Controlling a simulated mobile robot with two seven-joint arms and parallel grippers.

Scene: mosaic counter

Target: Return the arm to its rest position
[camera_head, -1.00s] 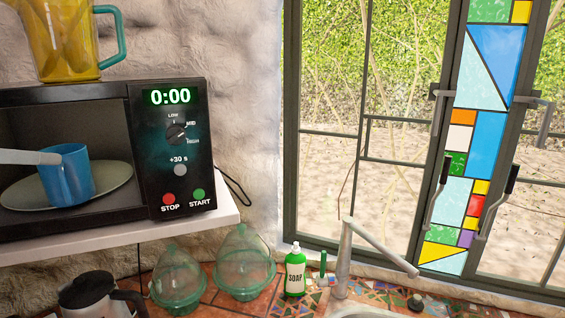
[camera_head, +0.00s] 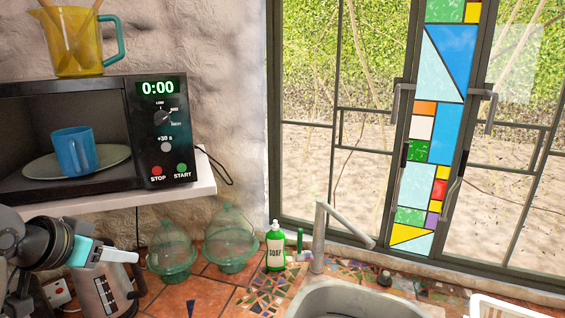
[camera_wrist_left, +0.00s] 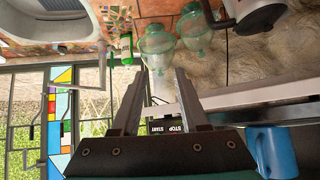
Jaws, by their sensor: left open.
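My left arm comes in at the lower left of the head view. Its gripper (camera_head: 122,256) is empty, below the microwave and in front of the kettle. In the left wrist view its two fingers (camera_wrist_left: 158,88) stand apart with nothing between them. A blue mug (camera_head: 72,152) stands upright on the round plate (camera_head: 108,156) inside the open microwave (camera_head: 160,125), apart from the gripper. The mug also shows at the lower right of the left wrist view (camera_wrist_left: 272,152). My right gripper is not in view.
A yellow pitcher (camera_head: 78,45) stands on the microwave. A kettle (camera_head: 103,292), glass domes (camera_head: 231,240), a soap bottle (camera_head: 275,246) and a faucet (camera_head: 320,235) by the sink (camera_head: 350,300) are on the counter below. A white shelf (camera_head: 200,185) holds the microwave.

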